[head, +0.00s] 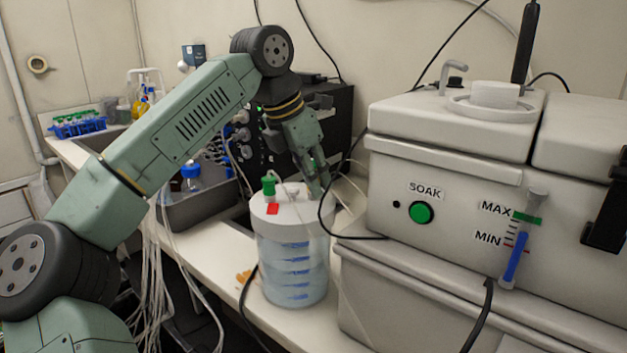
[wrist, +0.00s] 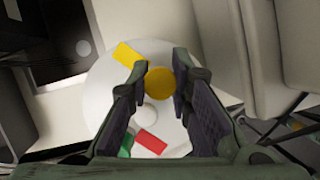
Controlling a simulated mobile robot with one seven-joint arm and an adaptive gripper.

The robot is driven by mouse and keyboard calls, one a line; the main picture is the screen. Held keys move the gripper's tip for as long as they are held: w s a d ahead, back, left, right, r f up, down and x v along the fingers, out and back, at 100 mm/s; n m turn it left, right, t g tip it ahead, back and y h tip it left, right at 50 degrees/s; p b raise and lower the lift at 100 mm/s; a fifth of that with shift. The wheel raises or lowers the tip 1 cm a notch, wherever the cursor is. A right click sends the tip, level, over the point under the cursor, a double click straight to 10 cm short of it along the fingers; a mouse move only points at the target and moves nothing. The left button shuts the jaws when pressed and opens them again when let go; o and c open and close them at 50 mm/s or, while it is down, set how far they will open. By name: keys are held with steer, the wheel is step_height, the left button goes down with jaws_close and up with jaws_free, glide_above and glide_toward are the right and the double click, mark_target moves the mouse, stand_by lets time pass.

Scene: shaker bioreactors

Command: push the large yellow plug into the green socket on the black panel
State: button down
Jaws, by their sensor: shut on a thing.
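The large yellow plug shows from above as a round yellow disc (wrist: 158,86) in the wrist view, between the fingertips of my gripper (wrist: 160,72). My gripper is shut on it, over the white lid (wrist: 98,95) of a vessel. In the head view my gripper (head: 318,184) points down at the right side of this lid (head: 288,200); the plug cannot be made out there. The black panel (head: 335,115) stands behind my arm, with knobs and connectors along its left side. My arm covers part of it, and I cannot pick out the green socket.
The clear vessel (head: 293,265) stands on the white bench; its lid bears a green plug (head: 268,186) and a red mark (head: 272,209). A large grey-white bath (head: 450,230) stands close on the right. Loose cables hang around the vessel. A blue rack (head: 78,125) sits far left.

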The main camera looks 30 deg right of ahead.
steer(key=shift+r, duration=0.95)
steer(key=shift+r, duration=1.45)
